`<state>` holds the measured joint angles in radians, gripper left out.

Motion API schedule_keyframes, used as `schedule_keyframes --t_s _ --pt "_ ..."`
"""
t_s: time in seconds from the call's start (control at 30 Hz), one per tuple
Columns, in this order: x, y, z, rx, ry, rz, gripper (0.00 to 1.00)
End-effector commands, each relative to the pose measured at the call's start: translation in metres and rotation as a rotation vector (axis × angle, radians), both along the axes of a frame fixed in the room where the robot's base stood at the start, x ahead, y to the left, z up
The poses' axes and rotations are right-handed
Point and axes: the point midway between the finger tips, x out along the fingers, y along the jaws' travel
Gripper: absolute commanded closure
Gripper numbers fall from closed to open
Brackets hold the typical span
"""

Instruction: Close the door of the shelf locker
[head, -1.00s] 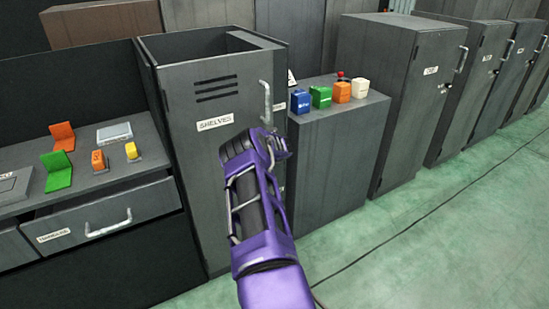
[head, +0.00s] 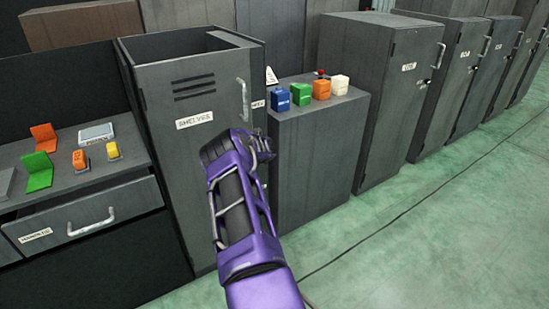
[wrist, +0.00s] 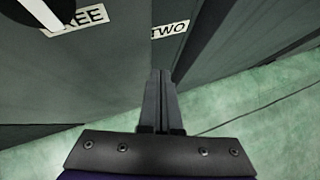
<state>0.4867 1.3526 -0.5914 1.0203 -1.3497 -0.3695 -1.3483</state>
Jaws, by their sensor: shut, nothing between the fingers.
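The shelf locker is a tall grey metal cabinet with an open top. Its door (head: 203,135) carries vents, a "SHELVES" label (head: 194,119) and a pale vertical handle (head: 244,99) near the right edge. The door looks shut or nearly shut; I cannot tell if it is flush. My gripper (head: 264,148) is in front of the door's lower right part, below the handle, and my purple arm hides some of the door. In the wrist view my gripper's fingers (wrist: 161,88) are together and empty, with grey panels beyond. I cannot tell if it touches anything.
A low grey cabinet (head: 318,150) with several coloured blocks on top stands right of the locker. A workbench with a drawer (head: 90,215) is at left. Taller lockers (head: 405,100) line the right. Green floor (head: 440,230) is free at the lower right.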

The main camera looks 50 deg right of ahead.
Motion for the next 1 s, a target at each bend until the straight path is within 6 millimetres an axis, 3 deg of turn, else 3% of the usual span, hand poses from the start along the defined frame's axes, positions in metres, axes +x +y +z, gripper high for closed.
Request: schedule_keyframes --t_s 0.5,0.7,1.0 --pt "-0.061 0.016 0.057 0.001 0.002 -0.003 1.0" --pt "-0.071 0.02 0.066 0.002 0.002 0.001 1.0" --pt "-0.069 0.021 0.072 -0.003 -0.001 0.001 1.0"
